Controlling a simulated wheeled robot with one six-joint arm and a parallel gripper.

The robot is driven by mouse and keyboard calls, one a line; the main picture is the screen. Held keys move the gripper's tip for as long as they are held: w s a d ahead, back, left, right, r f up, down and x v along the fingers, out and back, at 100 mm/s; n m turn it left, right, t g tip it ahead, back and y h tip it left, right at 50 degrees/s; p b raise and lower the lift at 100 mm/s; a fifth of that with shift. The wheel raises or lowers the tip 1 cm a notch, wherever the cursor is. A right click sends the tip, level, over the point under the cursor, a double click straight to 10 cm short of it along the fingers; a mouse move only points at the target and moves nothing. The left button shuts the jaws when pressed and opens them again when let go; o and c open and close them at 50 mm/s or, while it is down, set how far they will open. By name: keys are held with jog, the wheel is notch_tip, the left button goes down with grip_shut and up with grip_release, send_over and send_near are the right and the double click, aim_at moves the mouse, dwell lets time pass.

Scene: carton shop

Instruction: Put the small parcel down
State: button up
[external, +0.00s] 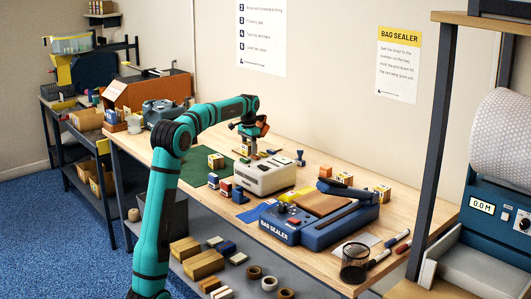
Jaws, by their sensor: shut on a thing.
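My gripper (252,151) is at the end of the teal arm, pointing down just above and behind the off-white machine (264,179) on the workbench. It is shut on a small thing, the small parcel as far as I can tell. The parcel is too small and too covered by the jaws for its outline to show. I cannot tell whether it touches the machine or the bench.
A blue bag sealer (290,229) stands to the right on the wooden workbench (408,228). A green mat (197,176), with small boxes (216,161) near it, lies left. A black mesh cup (354,262) stands near the front right edge.

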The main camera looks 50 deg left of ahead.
aim_at(248, 143)
notch_tip(248, 143, up, 4)
jog(key=shift+r, duration=0.1)
jog(key=shift+a+r, duration=0.15)
jog(key=shift+r, duration=0.15)
jog(key=s+a, duration=0.5)
jog(key=a, duration=0.4)
jog(key=s+a, duration=0.5)
jog(key=a, duration=0.4)
jog(key=shift+t, duration=0.3)
jog(key=shift+w+a+f, duration=0.1)
jog(key=shift+a+f, duration=0.05)
jog(key=shift+f, duration=4.45)
jog(key=o, duration=1.3)
jog(key=shift+f, duration=0.1)
